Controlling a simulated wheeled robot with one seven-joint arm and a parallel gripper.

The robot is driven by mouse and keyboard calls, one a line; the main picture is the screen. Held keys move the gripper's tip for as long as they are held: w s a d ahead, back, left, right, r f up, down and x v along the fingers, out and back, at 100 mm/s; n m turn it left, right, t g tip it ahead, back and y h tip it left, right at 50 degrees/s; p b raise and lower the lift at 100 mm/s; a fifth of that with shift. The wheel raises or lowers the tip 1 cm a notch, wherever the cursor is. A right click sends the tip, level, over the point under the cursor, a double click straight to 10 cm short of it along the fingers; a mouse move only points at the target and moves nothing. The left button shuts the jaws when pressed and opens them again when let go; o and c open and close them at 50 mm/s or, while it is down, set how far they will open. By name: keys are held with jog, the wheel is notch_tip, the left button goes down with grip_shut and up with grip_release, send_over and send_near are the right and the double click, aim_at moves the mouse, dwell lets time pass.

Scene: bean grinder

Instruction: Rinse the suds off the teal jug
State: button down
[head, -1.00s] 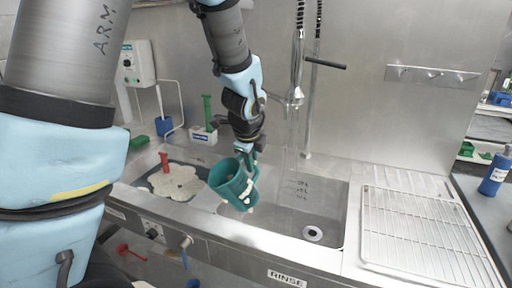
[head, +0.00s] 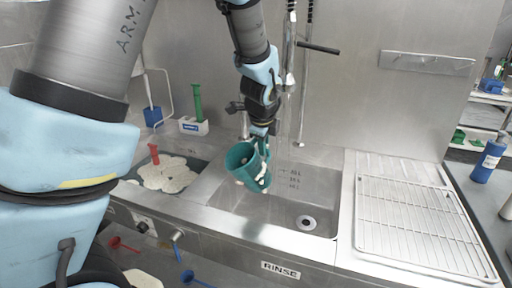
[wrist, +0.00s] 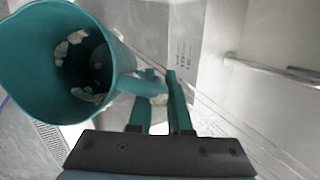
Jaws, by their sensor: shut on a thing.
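The teal jug (head: 241,160) hangs tilted over the left part of the rinse sink (head: 305,193), its open mouth toward the left front. My gripper (head: 262,140) is shut on the jug's handle. In the wrist view the jug (wrist: 30,60) shows pale suds (wrist: 88,96) inside its mouth, and my gripper (wrist: 160,100) has its fingers at the handle. Suds also show on the jug's outside near the handle. The spray head (head: 288,80) hangs above the sink, to the right of the jug, with a faint stream under it.
A suds-filled basin (head: 172,176) with a red-handled tool lies left of the sink. A wire drying rack (head: 412,212) lies to the right. A blue bottle (head: 489,160) stands at the far right. The sink around its drain (head: 306,222) is clear.

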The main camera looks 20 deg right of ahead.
jog(key=w+d+f, duration=0.1)
jog(key=d, duration=0.6)
jog(key=shift+w+d+f, duration=0.15)
jog(key=shift+f, duration=0.05)
dwell(0.5)
